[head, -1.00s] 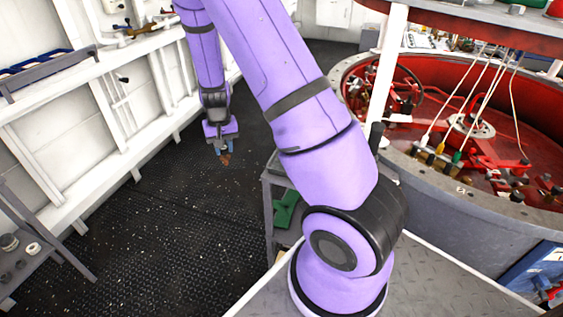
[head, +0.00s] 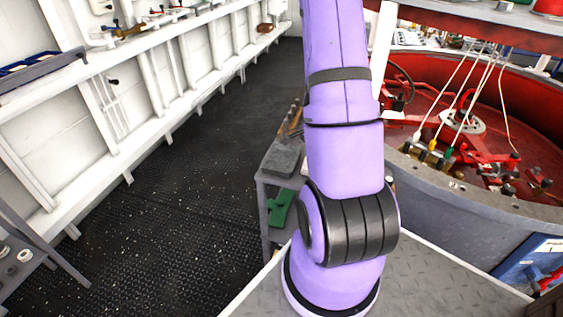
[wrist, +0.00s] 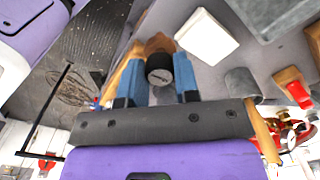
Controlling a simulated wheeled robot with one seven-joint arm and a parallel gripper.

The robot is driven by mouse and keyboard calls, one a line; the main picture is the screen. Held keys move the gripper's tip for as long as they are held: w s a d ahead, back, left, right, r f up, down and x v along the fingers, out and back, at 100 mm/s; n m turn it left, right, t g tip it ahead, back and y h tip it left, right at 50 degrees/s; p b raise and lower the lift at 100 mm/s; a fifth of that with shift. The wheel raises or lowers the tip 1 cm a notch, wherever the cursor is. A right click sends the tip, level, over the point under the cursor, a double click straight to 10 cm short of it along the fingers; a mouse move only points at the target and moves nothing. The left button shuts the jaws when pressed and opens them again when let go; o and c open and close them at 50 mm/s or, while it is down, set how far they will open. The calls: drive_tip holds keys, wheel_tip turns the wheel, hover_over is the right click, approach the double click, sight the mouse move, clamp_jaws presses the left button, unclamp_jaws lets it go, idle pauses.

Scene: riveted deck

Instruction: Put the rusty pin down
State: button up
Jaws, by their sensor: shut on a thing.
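In the wrist view my gripper (wrist: 159,85) has its blue fingers shut on the rusty pin (wrist: 157,43), an orange-brown piece showing at and beyond the fingertips. A dark round end with a slot shows between the fingers; I cannot tell whether it is part of the pin. The grip is over or near a grey surface (wrist: 222,78); whether the pin touches it cannot be told. In the head view my own arm hides the gripper and the pin.
A grey bench (head: 283,157) with brown-handled items (head: 292,122) stands left of my arm, a green object (head: 280,208) below its top. A white block (wrist: 206,37) and a grey cylinder (wrist: 241,83) are near the gripper. A red-lined round tub (head: 480,110) is at right.

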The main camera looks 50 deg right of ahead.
drive_tip(key=shift+w+d+f, duration=0.45)
drive_tip(key=shift+w+f, duration=0.4)
drive_tip(key=shift+w, duration=1.75)
drive_tip(key=shift+w+d+f, duration=0.4)
drive_tip(key=shift+w+f, duration=0.4)
drive_tip(key=shift+w, duration=1.75)
drive_tip(key=shift+w+d+f, duration=0.45)
drive_tip(key=shift+w+f, duration=0.4)
drive_tip(key=shift+w, duration=1.75)
drive_tip(key=shift+f, duration=0.1)
drive_tip(key=o, duration=0.9)
drive_tip(key=shift+o, duration=0.2)
